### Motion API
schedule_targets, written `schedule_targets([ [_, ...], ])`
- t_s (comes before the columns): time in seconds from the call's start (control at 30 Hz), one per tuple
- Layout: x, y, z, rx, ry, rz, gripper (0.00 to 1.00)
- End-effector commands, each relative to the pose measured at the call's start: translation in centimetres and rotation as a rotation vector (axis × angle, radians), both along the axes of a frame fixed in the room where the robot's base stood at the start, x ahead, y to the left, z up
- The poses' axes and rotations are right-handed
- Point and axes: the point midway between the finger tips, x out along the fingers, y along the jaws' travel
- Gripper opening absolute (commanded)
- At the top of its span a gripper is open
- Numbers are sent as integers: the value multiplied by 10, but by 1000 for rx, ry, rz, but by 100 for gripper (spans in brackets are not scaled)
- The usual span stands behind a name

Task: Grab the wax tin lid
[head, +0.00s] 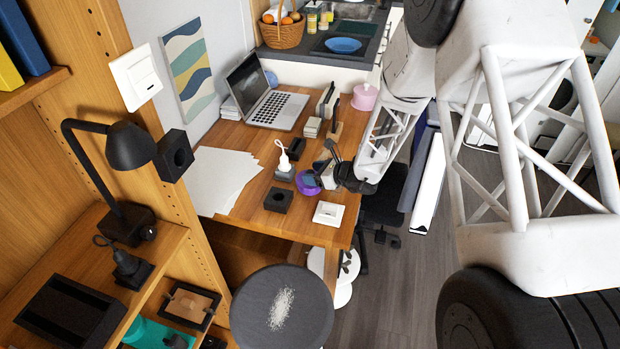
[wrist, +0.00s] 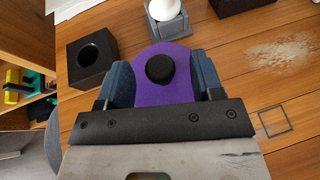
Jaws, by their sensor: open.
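The wax tin lid is most likely the purple round piece with a black knob (wrist: 163,85) in the wrist view; it also shows as a purple round shape (head: 301,187) on the wooden desk in the head view. My gripper (wrist: 163,72) is open, with one blue-grey finger on each side of the purple piece. In the head view my gripper (head: 318,177) covers part of it. I cannot tell whether the fingers touch it. The palm bar hides its near edge, and a tin beneath it cannot be made out.
A black block with a round hole (wrist: 92,60) and a grey block with a white top (wrist: 178,28) stand close by on the desk (head: 235,204). A white square dish (head: 328,213) lies near the desk's front edge. Pale powder (wrist: 285,52) lies right of the lid.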

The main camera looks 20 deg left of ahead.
Motion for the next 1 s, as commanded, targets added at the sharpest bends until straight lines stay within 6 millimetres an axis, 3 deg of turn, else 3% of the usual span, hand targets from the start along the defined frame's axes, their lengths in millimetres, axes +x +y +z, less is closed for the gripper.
schedule_targets([
  [0.1,0,0,0,0,0,0,61],
  [0.47,0,0,0,0,0,0,7],
  [1.0,0,0,10,0,-2,1,7],
])
